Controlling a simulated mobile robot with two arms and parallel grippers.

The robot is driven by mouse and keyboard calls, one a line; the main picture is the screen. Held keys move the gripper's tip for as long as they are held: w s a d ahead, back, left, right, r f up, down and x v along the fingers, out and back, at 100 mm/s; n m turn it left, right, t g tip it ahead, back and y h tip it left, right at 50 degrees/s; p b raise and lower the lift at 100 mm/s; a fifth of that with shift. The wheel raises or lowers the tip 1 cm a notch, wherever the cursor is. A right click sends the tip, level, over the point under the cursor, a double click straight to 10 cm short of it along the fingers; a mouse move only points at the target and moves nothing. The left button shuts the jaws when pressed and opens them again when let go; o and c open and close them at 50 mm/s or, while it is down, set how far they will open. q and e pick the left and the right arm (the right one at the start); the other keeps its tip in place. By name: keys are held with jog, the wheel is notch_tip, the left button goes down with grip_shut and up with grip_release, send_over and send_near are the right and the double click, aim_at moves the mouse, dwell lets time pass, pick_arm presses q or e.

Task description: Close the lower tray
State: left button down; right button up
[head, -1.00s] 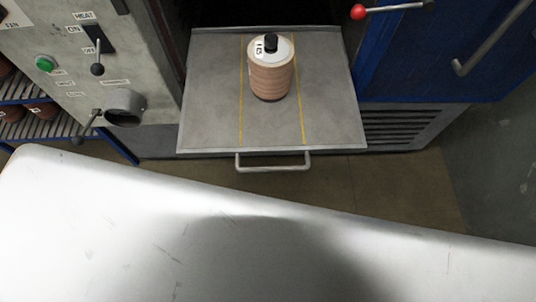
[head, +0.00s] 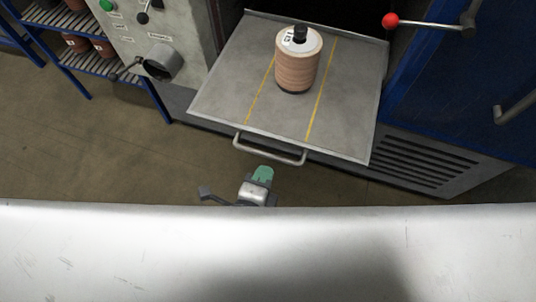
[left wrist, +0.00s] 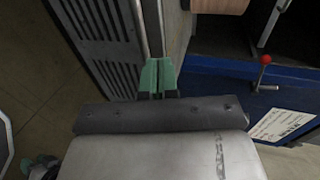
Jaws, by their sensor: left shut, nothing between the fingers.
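The lower tray (head: 345,100) is a grey plate with two yellow lines, pulled out from the machine. A stack of brown flap discs (head: 297,68) with a white label and black knob stands upright on it; part of it shows at the top of the left wrist view (left wrist: 220,5). The tray's bar handle (head: 268,152) is on its front edge. My left gripper (head: 262,175), with green fingertips, is shut and empty just in front of the handle; contact is not clear. Its fingertips also show in the left wrist view (left wrist: 158,78). My right gripper (left wrist: 42,166) seems to show partly at lower left there, its jaws unclear.
A red-knobbed lever (head: 391,20) and a blue door (head: 460,95) are right of the tray, with a vent (head: 420,165) below. A control panel (head: 175,40) and blue rack (head: 85,60) stand left. Floor (head: 90,150) is free at left.

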aim_at(278, 139)
pick_arm(q)
jog(key=x, duration=0.8)
jog(key=shift+w+p, duration=0.25)
jog(key=shift+p, duration=0.05)
jog(key=shift+x, duration=0.75)
pick_arm(e)
jog(key=shift+s+a+r, duration=0.15)
jog(key=shift+s+r, duration=0.1)
jog(key=shift+r, duration=0.05)
pick_arm(q)
jog(key=shift+w+a, duration=0.1)
